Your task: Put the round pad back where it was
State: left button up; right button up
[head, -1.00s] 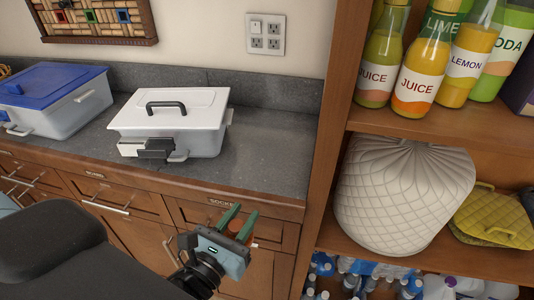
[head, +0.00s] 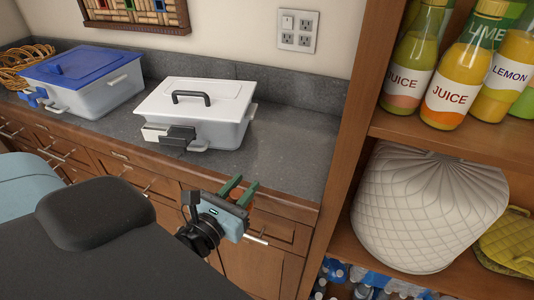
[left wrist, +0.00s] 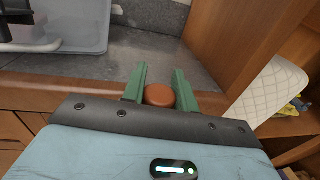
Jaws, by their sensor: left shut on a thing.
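A round orange-brown pad (left wrist: 160,95) sits between the two green fingers in the left wrist view. My left gripper (head: 244,183) is shut on it, and the fingers reach past it; the gripper also shows in the left wrist view (left wrist: 161,70). In the head view the gripper is in front of the cabinet drawers, close to the front edge of the grey counter (head: 285,155). The pad is hard to make out there. My right gripper is not in view.
A white-lidded box (head: 222,130) and a blue-lidded box (head: 105,95) stand on the counter. The counter right of the white box is clear. A wooden shelf unit at right holds juice bottles (head: 450,85), a big quilted white thing (head: 425,205) and yellow quilted pads (head: 508,240).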

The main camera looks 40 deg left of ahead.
pick_arm(q)
jog(key=shift+w+a+r+n+y, duration=0.15)
jog(key=shift+a+r+y, duration=0.2)
jog(key=shift+a, duration=0.35)
jog(key=shift+w+a+r+n+y, duration=0.15)
jog(key=shift+a+r, duration=0.25)
jog(key=shift+a, duration=0.25)
jog(key=w, duration=0.4)
jog(key=w+a, duration=0.1)
jog(key=w, duration=0.4)
jog(key=w+a, duration=0.1)
jog(key=w, duration=0.4)
jog(key=shift+a+p, duration=0.1)
jog(key=shift+p, duration=0.25)
jog(key=w, duration=0.3)
jog(key=shift+w+a, duration=0.3)
jog(key=shift+w, duration=0.1)
jog(key=shift+f, duration=0.65)
jog(key=shift+s+f, duration=0.1)
jog(key=shift+s, duration=0.05)
jog(key=shift+f, duration=0.1)
jog(key=o, duration=1)
jog(key=shift+c, duration=0.2)
